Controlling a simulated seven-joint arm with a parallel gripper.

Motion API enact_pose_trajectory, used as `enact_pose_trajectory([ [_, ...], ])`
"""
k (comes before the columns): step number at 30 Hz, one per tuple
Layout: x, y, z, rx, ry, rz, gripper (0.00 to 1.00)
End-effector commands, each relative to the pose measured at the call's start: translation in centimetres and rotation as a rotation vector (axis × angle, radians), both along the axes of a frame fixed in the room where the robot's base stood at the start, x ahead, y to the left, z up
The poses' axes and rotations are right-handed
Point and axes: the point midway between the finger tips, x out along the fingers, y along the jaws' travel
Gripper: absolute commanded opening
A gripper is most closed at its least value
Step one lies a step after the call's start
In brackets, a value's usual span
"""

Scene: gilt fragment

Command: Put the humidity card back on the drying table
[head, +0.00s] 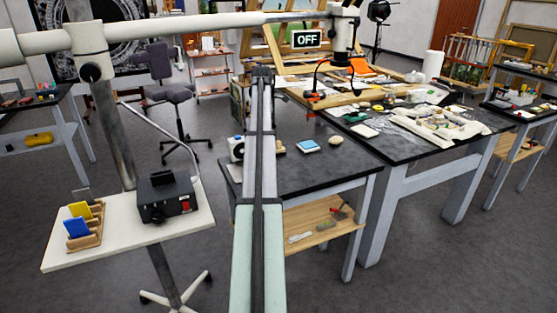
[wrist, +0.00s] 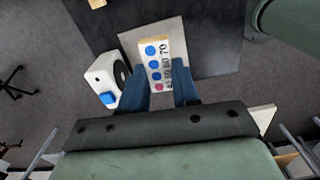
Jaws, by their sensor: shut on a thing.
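The humidity card (wrist: 155,55) is a pale strip with blue spots, one pink spot and printed numbers, seen in the wrist view. My gripper (wrist: 161,85) is shut on its near end, one blue finger on each side. The card shows in front of a light grey sheet (wrist: 212,48) on a black tabletop (wrist: 205,10); I cannot tell whether it touches. In the head view my arm runs up the middle and hides the gripper and card. The black table (head: 330,170) stands there behind and right of my arm. Which surface is the drying table is not marked.
A white device with a black dial (wrist: 100,75) stands close left of the card; it also shows in the head view (head: 236,148). A blue-and-white block (head: 308,146) and a round beige piece (head: 334,140) lie farther right. A cluttered worktable (head: 400,150) adjoins.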

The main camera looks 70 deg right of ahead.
Motion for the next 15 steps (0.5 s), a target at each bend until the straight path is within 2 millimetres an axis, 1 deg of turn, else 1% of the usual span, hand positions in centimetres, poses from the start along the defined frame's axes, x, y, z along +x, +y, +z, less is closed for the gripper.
enact_pose_trajectory([
  [1, -1.8, -0.9, -1.0, 0.001, 0.001, -0.023, 0.00],
  [3, -3.7, -2.1, -2.3, 0.001, 0.000, -0.049, 0.00],
  [6, -5.8, -3.5, -3.9, 0.001, 0.001, -0.073, 0.00],
  [8, -6.7, -4.3, -4.8, 0.001, 0.000, -0.078, 0.00],
  [10, -7.2, -5.3, -5.7, 0.001, 0.000, -0.062, 0.00],
  [11, -6.9, -5.8, -6.1, 0.001, -0.001, -0.040, 0.00],
  [15, -6.5, -6.5, -5.9, -0.002, -0.001, 0.035, 0.00],
])
